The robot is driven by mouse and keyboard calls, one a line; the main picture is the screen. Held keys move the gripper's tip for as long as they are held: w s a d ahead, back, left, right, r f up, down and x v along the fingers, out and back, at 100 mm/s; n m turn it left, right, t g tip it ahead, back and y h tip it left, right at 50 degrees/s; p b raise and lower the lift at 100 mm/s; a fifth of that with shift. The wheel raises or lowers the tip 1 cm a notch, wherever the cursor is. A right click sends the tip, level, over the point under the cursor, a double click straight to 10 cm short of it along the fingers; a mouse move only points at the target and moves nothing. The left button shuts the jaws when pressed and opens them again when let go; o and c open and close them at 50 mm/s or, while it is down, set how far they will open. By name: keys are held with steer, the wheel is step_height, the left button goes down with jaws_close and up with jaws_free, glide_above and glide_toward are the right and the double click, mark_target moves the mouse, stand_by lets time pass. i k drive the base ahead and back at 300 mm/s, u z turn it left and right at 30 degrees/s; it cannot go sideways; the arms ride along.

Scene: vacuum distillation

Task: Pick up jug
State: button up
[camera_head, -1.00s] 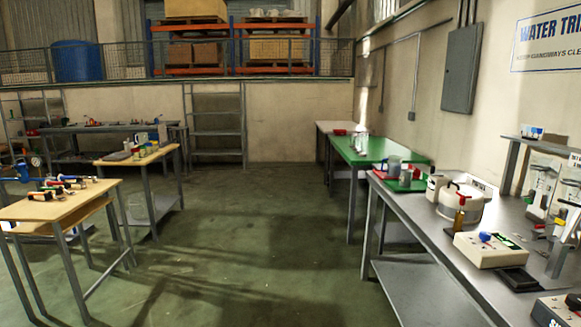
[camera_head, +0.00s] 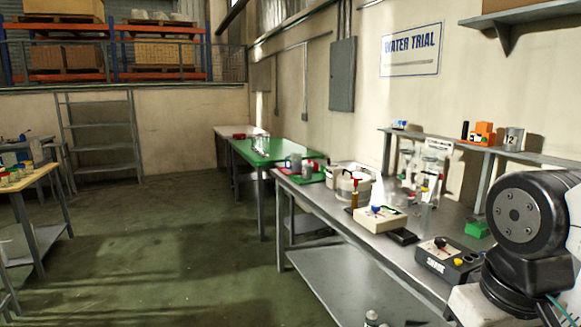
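A small grey jug-like vessel (camera_head: 294,161) stands at the far left end of the long metal bench (camera_head: 294,190), on or beside a red and green surface. It is small in view, so I cannot tell for certain that it is the jug. A second small grey vessel (camera_head: 308,167) stands close to its right. A thick black joint of my own arm fills the right edge of the view. My gripper is out of view, far from the vessels as seen here.
A white round pot (camera_head: 353,188), a white box device (camera_head: 380,219) and a black control box (camera_head: 447,259) stand along the bench. A green table (camera_head: 262,151) stands beyond. The floor left of the bench is clear.

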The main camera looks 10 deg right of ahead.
mark_target(295, 160)
steer(key=u, duration=0.15)
steer(key=i, duration=0.7)
steer(key=u, duration=0.3)
